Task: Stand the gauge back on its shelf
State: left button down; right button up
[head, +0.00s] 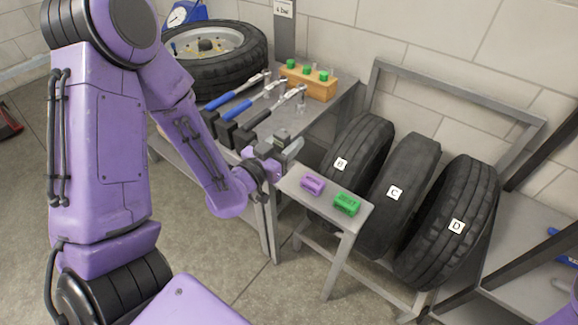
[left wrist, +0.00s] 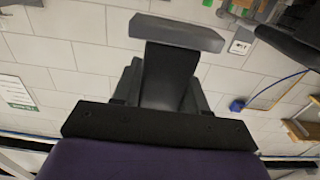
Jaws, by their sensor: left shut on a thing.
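My left gripper (head: 281,155) is beside the rear left corner of the small grey stand, near the front edge of the workbench. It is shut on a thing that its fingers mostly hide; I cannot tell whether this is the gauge. In the left wrist view a grey bar (left wrist: 178,32) crosses the end of the dark gripper parts. A blue thing with a round white dial (head: 180,16) shows at the top left behind the lying wheel; it may be the gauge, but it is partly cut off. My right gripper is not in view.
The small stand (head: 300,204) bears a purple block (head: 312,184) and a green block (head: 346,203). Tyres marked B, C and D (head: 456,215) stand in a rack. The workbench (head: 318,112) holds blue- and black-handled tools, a wooden block with green-topped pieces (head: 306,82) and a wheel (head: 215,55).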

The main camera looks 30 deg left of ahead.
pick_arm(q)
jog(key=w+a+f, duration=0.1)
jog(key=f, duration=0.1)
jog(key=w+a+f, duration=0.1)
jog(key=w+f, duration=0.1)
jog(key=w+f+b, duration=0.1)
jog(key=f, duration=0.1)
jog(key=shift+w+a, duration=0.3)
jog(key=shift+a, duration=0.1)
notch_tip(320, 180, down, 3)
jog(key=shift+w+a+r+b, duration=0.1)
jog(key=shift+r+b, duration=0.05)
jog(key=shift+b, duration=0.15)
jog(key=shift+w+f, duration=0.1)
jog(key=shift+f, duration=0.3)
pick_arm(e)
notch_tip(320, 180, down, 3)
